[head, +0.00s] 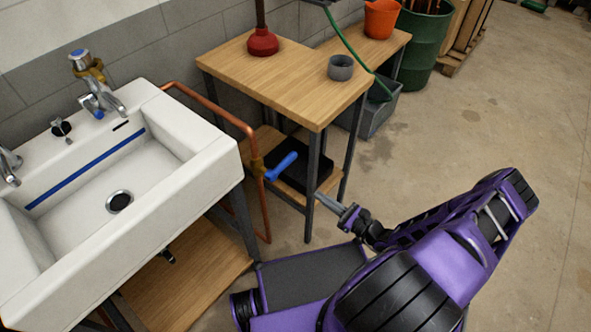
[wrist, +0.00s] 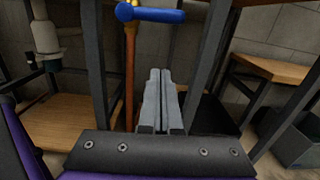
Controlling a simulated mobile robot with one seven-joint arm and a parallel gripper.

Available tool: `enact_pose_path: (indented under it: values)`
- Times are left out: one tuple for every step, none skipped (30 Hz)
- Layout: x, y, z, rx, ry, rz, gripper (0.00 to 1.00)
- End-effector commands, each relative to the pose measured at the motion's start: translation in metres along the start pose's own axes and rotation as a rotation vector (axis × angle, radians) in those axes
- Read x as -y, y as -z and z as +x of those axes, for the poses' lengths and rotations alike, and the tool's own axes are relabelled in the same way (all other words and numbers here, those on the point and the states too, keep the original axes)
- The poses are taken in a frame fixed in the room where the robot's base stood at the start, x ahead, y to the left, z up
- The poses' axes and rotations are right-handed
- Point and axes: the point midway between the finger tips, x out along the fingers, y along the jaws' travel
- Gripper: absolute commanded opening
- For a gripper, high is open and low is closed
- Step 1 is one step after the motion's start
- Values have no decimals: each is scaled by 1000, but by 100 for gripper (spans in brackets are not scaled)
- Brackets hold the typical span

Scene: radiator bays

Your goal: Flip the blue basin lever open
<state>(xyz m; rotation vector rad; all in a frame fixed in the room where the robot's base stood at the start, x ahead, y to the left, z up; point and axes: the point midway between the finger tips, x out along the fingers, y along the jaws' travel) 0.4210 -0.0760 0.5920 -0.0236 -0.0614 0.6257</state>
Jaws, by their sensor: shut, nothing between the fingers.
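The blue basin lever (head: 281,165) sits on a brass valve (head: 257,168) on the copper pipe beside the white basin (head: 195,128). In the wrist view the blue lever (wrist: 150,14) lies roughly level across the top, reaching right from the copper pipe (wrist: 130,70). My gripper (head: 322,197) is shut and empty, to the right of the lever and a little lower in the head view. In the wrist view my gripper's fingers (wrist: 160,75) are together below the lever, with a visible gap between them and it.
A wooden table (head: 290,80) with dark metal legs (head: 312,170) stands close behind the lever. It carries a red plunger (head: 262,42) and a grey cup (head: 340,68). A grey bin (head: 375,110) and green barrel (head: 425,45) stand behind. Floor is clear to the right.

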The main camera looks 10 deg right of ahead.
Motion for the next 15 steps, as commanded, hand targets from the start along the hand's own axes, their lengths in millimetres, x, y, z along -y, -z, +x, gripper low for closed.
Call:
enact_pose_path:
  values:
    - [0, 0, 0, 1, 2, 1, 0]
    - [0, 0, 0, 1, 1, 1, 0]
    - [0, 0, 0, 1, 0, 1, 0]
    - [0, 0, 0, 0, 0, 0, 0]
    - [0, 0, 0, 0, -1, 0, 0]
    - [0, 0, 0, 0, -1, 0, 0]
    - [0, 0, 0, 0, -1, -1, 0]
    - [0, 0, 0, 0, -2, -1, 0]
    - [0, 0, 1, -1, -2, -1, 0]
    - [0, 0, 2, -1, -3, -1, 0]
    - [-1, 0, 4, -1, -3, -1, 0]
    - [-1, 0, 7, 0, -4, -1, 0]
    - [-1, 0, 11, 0, -4, -1, 0]
    - [-1, 0, 15, 1, -4, -1, 0]
    - [-1, 0, 21, 2, -5, -1, 0]
